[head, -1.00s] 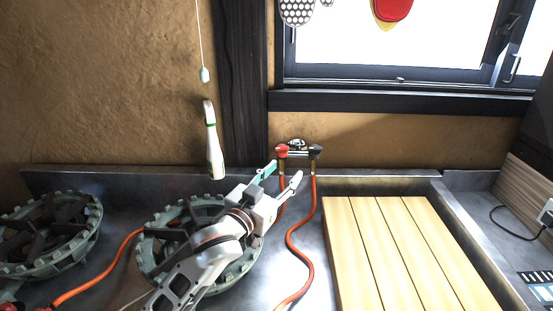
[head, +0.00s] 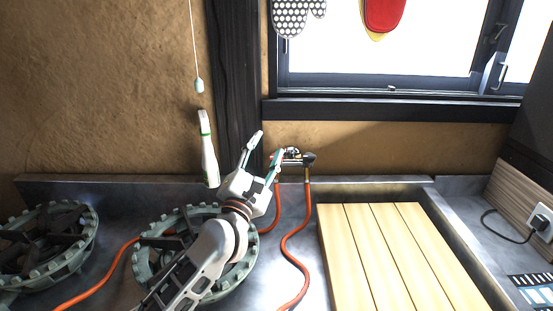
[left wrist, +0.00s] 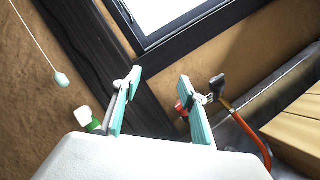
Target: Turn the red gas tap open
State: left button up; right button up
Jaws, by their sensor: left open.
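My left gripper (head: 267,149) is open and empty, raised at the back of the counter against the wall. Its right finger covers most of the red gas tap in the head view. In the left wrist view a bit of the red tap (left wrist: 179,107) shows at the inner edge of the right finger, partly hidden behind it. I cannot tell whether they touch. A tap with a black handle (head: 309,158) is just right of it, on the same fitting; it also shows in the left wrist view (left wrist: 217,84). My right gripper is not in view.
Orange hoses (head: 291,246) run down from the taps. A green-grey burner ring (head: 147,269) lies under my left arm, another (head: 88,222) at the left. A slatted wooden board (head: 385,250) is at the right. A white bottle-shaped object (head: 208,158) and pull cord (head: 199,85) are left of the gripper.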

pick_arm(q)
notch_tip(320, 180, down, 8)
jog(key=w+n+g+y, duration=0.1)
jog(key=w+n+g, duration=0.15)
jog(key=n, duration=0.35)
jog(key=shift+g, duration=0.45)
jog(key=shift+b+x, duration=0.5)
jog(key=shift+x, duration=3.25)
jog(key=shift+d, duration=0.1)
jog(key=c, duration=1.1)
